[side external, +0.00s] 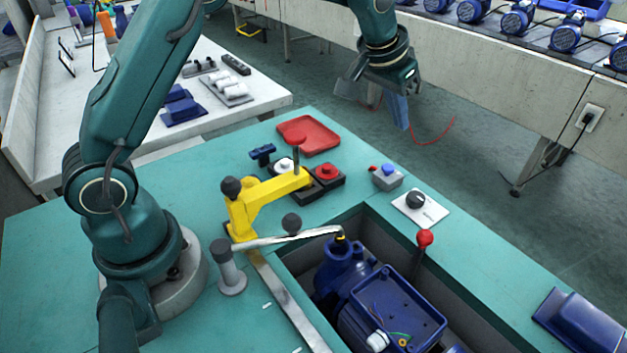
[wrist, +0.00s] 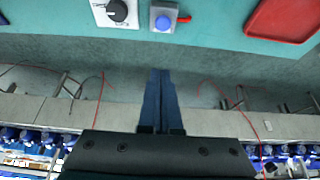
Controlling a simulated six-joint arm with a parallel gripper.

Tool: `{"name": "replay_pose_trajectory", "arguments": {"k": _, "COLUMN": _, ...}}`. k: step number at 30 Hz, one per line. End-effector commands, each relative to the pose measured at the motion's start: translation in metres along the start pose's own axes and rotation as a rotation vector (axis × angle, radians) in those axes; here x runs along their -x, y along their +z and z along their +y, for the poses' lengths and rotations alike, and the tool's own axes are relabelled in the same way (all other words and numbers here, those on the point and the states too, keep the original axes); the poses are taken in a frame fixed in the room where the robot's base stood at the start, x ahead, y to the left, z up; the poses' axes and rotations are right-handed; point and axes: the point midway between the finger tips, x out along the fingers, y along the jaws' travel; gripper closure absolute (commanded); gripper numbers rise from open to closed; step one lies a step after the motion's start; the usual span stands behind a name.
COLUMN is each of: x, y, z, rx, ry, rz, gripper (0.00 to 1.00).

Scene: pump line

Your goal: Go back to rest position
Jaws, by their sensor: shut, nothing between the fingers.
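My gripper (side external: 398,112) hangs in the air beyond the far edge of the green table, above the floor, with its blue fingers pointing down. In the wrist view its two blue fingers (wrist: 160,75) lie close together, shut and with nothing between them. My arm rises from its base at the left of the table and arches over to the gripper. The gripper touches nothing in either view.
The green table (side external: 180,160) holds a red tray (side external: 318,138), a yellow clamp arm (side external: 265,197), a blue button box (side external: 386,177), a black knob on a white plate (side external: 418,208), a red-knobbed lever (side external: 424,238) and a blue pump (side external: 390,305) in a recess. A conveyor with blue motors (side external: 516,18) runs behind.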

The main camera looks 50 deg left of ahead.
Motion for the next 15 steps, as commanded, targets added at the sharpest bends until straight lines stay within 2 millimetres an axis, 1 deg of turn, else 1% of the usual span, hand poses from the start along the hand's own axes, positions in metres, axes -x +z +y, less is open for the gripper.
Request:
{"name": "replay_pose_trajectory", "arguments": {"k": 1, "x": 0.018, "y": -0.006, "z": -0.001, "rx": 0.001, "ry": 0.000, "rz": 0.036, "gripper": 1.00}}
{"name": "replay_pose_trajectory", "arguments": {"k": 2, "x": 0.029, "y": -0.007, "z": -0.001, "rx": 0.002, "ry": 0.000, "rz": 0.052, "gripper": 1.00}}
{"name": "replay_pose_trajectory", "arguments": {"k": 3, "x": 0.044, "y": -0.007, "z": -0.001, "rx": 0.002, "ry": 0.000, "rz": 0.073, "gripper": 1.00}}
{"name": "replay_pose_trajectory", "arguments": {"k": 5, "x": 0.066, "y": -0.004, "z": -0.001, "rx": 0.003, "ry": 0.000, "rz": 0.100, "gripper": 1.00}}
{"name": "replay_pose_trajectory", "arguments": {"k": 7, "x": 0.090, "y": 0.004, "z": -0.002, "rx": 0.004, "ry": 0.000, "rz": 0.124, "gripper": 1.00}}
{"name": "replay_pose_trajectory", "arguments": {"k": 9, "x": 0.110, "y": 0.015, "z": -0.002, "rx": 0.004, "ry": 0.000, "rz": 0.141, "gripper": 1.00}}
{"name": "replay_pose_trajectory", "arguments": {"k": 11, "x": 0.126, "y": 0.028, "z": -0.003, "rx": 0.005, "ry": 0.000, "rz": 0.154, "gripper": 1.00}}
{"name": "replay_pose_trajectory", "arguments": {"k": 12, "x": 0.136, "y": 0.037, "z": -0.003, "rx": 0.005, "ry": 0.000, "rz": 0.161, "gripper": 1.00}}
{"name": "replay_pose_trajectory", "arguments": {"k": 14, "x": 0.149, "y": 0.052, "z": -0.003, "rx": 0.005, "ry": 0.000, "rz": 0.170, "gripper": 1.00}}
{"name": "replay_pose_trajectory", "arguments": {"k": 15, "x": 0.156, "y": 0.063, "z": -0.004, "rx": 0.005, "ry": 0.000, "rz": 0.174, "gripper": 1.00}}
